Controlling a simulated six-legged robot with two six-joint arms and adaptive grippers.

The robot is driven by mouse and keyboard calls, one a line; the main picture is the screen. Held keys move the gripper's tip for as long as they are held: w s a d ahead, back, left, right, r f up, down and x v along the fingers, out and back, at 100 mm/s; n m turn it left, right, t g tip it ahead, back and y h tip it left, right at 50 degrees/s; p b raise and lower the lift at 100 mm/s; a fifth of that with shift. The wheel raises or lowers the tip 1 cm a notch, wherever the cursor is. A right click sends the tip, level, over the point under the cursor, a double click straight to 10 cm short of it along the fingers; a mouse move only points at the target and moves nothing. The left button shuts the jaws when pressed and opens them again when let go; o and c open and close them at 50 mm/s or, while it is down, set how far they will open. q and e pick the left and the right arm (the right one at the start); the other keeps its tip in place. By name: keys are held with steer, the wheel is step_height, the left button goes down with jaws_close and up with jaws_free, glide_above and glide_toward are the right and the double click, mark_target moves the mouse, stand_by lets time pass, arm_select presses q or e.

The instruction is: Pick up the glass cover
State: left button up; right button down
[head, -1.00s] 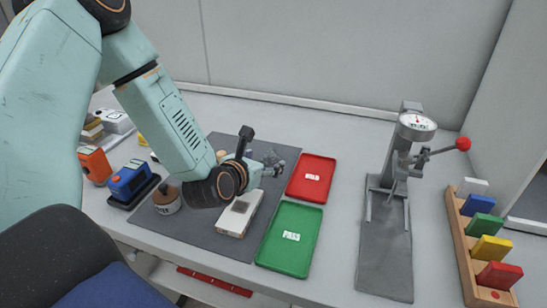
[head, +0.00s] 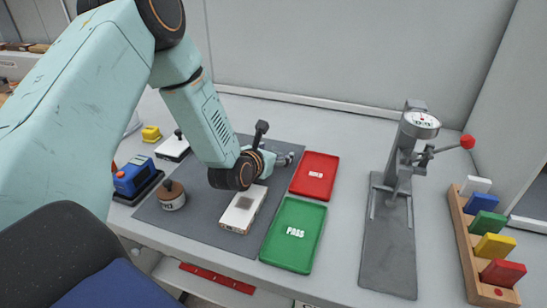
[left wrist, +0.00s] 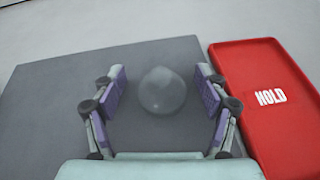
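The glass cover (left wrist: 162,90) is a clear, rounded dome on the dark grey mat (left wrist: 50,110). In the left wrist view it lies between and just beyond the two fingers of my left gripper (left wrist: 163,92), which is open with purple pads on either side and a gap to each. In the head view my left gripper (head: 287,158) is small and partly behind its own wrist, over the far right part of the mat, near the red tray. I cannot make out the cover in the head view. My right gripper is not in view.
The red HOLD tray (left wrist: 265,70) is close to the gripper's right. A green PASS tray (head: 293,235), a white box (head: 243,209), a round weight-like piece (head: 171,197) and a blue device (head: 133,178) stand near. A gauge press (head: 405,165) stands right.

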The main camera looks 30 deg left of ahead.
arm_select(q)
steer(key=shift+c, duration=0.7)
steer(key=shift+s+d+r, duration=0.1)
steer(key=shift+d, duration=0.1)
steer(key=c, duration=1)
